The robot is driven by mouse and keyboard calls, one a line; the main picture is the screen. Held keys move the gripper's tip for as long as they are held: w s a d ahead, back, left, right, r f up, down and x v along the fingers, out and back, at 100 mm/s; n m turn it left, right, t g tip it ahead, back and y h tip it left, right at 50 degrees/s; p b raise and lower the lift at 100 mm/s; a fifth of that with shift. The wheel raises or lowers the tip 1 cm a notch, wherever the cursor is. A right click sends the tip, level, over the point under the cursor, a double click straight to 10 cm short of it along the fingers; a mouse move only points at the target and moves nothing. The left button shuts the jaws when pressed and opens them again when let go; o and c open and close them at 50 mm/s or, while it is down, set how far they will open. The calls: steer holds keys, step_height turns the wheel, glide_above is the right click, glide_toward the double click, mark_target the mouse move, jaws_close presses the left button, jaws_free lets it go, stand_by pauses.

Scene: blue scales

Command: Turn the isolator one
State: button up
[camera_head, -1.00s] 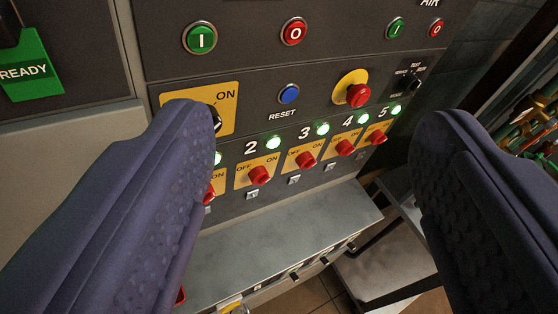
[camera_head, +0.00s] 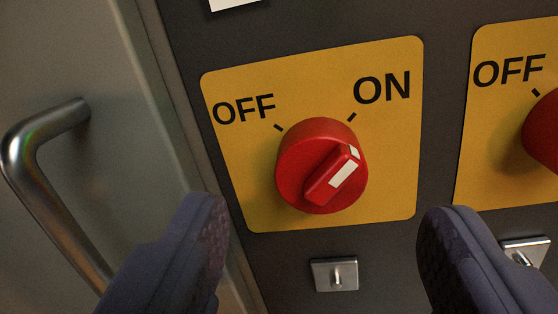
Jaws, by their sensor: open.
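A red rotary isolator knob (camera_head: 300,150) sits on a yellow plate (camera_head: 240,190) marked OFF at upper left and ON at upper right. The white mark on its handle points to the upper right, toward ON. No number shows in this view; it is the leftmost knob on the panel here. My gripper (camera_head: 325,235) is open and empty, with one finger at lower left and the other at lower right. The knob appears between and above the fingertips, and neither finger seems to touch it.
A second red knob (camera_head: 545,130) on another yellow plate (camera_head: 500,180) is cut off at the right edge. A small metal latch (camera_head: 335,275) is below the first plate, and another (camera_head: 525,250) is partly behind the right finger. A metal handle (camera_head: 45,190) stands out at left.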

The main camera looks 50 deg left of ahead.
mark_target(322, 189)
steer(key=x, duration=0.4)
steer(key=shift+w+a, duration=0.1)
steer(key=shift+w, duration=0.05)
steer(key=shift+c, duration=0.2)
steer(key=c, duration=1)
